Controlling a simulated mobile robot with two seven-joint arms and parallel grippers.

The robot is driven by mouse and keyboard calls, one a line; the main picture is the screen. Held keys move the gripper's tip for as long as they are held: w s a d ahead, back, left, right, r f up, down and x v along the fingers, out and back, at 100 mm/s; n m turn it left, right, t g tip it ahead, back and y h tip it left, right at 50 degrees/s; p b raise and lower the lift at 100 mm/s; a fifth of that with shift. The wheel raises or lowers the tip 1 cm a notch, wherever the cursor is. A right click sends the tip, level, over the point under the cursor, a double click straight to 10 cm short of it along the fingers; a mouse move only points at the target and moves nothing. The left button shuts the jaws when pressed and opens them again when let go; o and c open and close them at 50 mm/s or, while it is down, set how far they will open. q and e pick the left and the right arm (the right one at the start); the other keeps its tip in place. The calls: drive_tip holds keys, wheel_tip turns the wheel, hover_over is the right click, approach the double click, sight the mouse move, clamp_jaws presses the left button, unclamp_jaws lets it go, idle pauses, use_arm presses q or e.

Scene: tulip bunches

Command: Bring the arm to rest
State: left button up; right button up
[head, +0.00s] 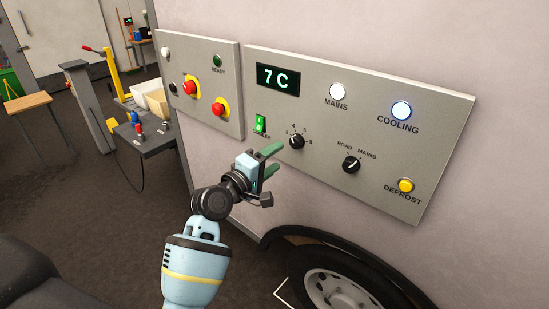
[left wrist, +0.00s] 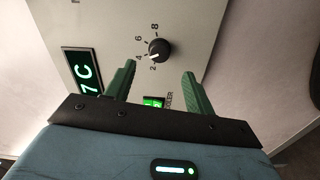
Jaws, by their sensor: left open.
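My left gripper (head: 270,158) is in front of the grey control panel (head: 440,178) on the pale wall, with its two green fingers apart and nothing between them. In the left wrist view the open fingers (left wrist: 158,88) point at the panel, near the black numbered dial (left wrist: 158,50). The dial (head: 296,142) is just above and right of the fingertips in the head view. The green lit cooler switch (head: 261,124) is just above the gripper. The display (head: 278,79) reads 7C. My right gripper does not show.
A second panel with red knobs (head: 190,87) is at left. The mains lamp (head: 337,91) and cooling lamp (head: 401,110) glow white; the defrost button (head: 406,186) is yellow. A wheel (head: 340,290) is below. A grey table (head: 150,140) stands left, with open floor before it.

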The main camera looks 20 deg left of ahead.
use_arm(q)
drive_tip(key=s+a+f+m+g+y, duration=0.1)
drive_tip(key=s+f+m+g+y, duration=0.15)
drive_tip(key=s+f, duration=0.6)
drive_tip(key=s+f+m+g+y, duration=0.1)
drive_tip(key=s+f+m, duration=0.25)
drive_tip(key=f, duration=0.95)
drive_tip(key=s+f+m+g, duration=0.1)
drive_tip(key=s+f, duration=0.3)
drive_tip(key=s, duration=0.4)
drive_tip(key=s+f+m+g, duration=0.1)
drive_tip(key=s+f+m, duration=0.3)
drive_tip(key=s, duration=0.4)
drive_tip(key=s+d+f+m+g, duration=0.1)
drive_tip(key=s+f+m+g, duration=0.1)
drive_tip(key=s+f, duration=0.3)
drive_tip(key=s+m+y, duration=0.1)
drive_tip(key=s, duration=0.2)
drive_tip(key=shift+f, duration=0.15)
drive_tip(key=shift+d, duration=0.1)
